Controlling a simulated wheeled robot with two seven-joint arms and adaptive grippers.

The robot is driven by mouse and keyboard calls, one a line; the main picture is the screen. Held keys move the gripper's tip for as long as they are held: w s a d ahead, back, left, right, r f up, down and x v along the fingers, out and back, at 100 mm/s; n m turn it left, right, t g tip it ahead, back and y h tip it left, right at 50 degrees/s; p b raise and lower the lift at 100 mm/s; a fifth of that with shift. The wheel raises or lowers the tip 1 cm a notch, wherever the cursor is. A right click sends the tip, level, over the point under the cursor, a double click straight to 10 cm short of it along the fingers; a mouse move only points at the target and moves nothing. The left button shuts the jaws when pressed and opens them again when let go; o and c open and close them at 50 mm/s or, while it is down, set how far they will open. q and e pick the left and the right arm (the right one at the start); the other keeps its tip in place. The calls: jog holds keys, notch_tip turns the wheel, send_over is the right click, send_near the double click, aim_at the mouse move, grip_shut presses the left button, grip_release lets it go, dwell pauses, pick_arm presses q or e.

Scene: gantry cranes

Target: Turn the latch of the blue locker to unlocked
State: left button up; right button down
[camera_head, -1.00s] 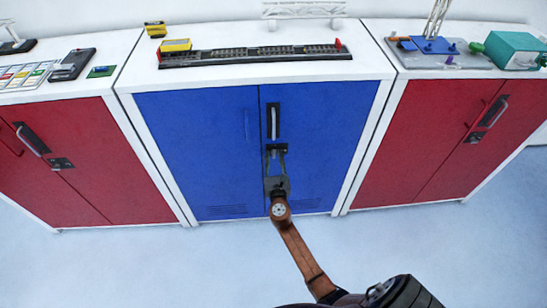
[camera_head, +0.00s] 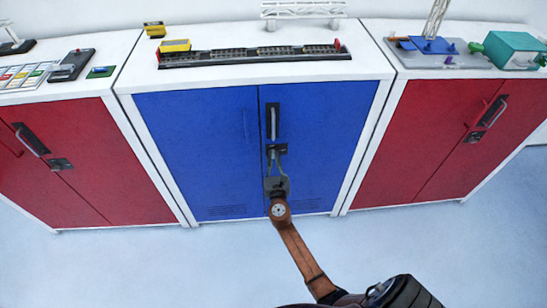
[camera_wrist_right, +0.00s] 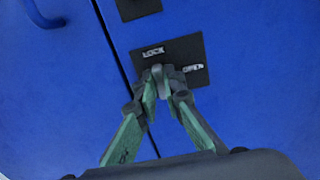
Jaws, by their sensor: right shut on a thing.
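The blue locker (camera_head: 195,150) stands in the middle of the head view, with both doors closed. Its latch is a dark plate on the right door, marked LOCK and OPEN; the plate (camera_wrist_right: 187,52) is large in the right wrist view. A small grey latch knob (camera_wrist_right: 158,74) stands on the plate just below the word LOCK, with OPEN to its right. My right gripper (camera_wrist_right: 163,93) is shut on the knob, its two greenish fingers meeting around it and hiding its lower part. In the head view the right gripper (camera_head: 277,156) reaches up to the plate. My left gripper is not in view.
A vertical handle (camera_head: 273,122) sits above the latch. Red lockers stand at the left (camera_head: 85,165) and right (camera_head: 440,140). Crane models and a rail track (camera_head: 250,56) lie on the tops. The floor in front is clear.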

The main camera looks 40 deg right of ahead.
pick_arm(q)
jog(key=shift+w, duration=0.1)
pick_arm(e)
jog(key=shift+m, duration=0.3)
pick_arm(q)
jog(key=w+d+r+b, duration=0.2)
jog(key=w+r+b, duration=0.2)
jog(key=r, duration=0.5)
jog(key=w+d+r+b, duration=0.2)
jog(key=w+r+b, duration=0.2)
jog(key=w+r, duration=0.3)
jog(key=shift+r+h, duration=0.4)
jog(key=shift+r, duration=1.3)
pick_arm(e)
jog(key=shift+s+d+f+m, duration=0.1)
jog(key=shift+d+m, duration=0.05)
jog(key=shift+m, duration=4.2)
jog(key=shift+d+f+m, duration=0.1)
jog(key=shift+m, duration=4.25)
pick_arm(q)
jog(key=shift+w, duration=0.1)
pick_arm(e)
jog(key=c, duration=2)
grip_release()
jog(key=shift+c, duration=0.2)
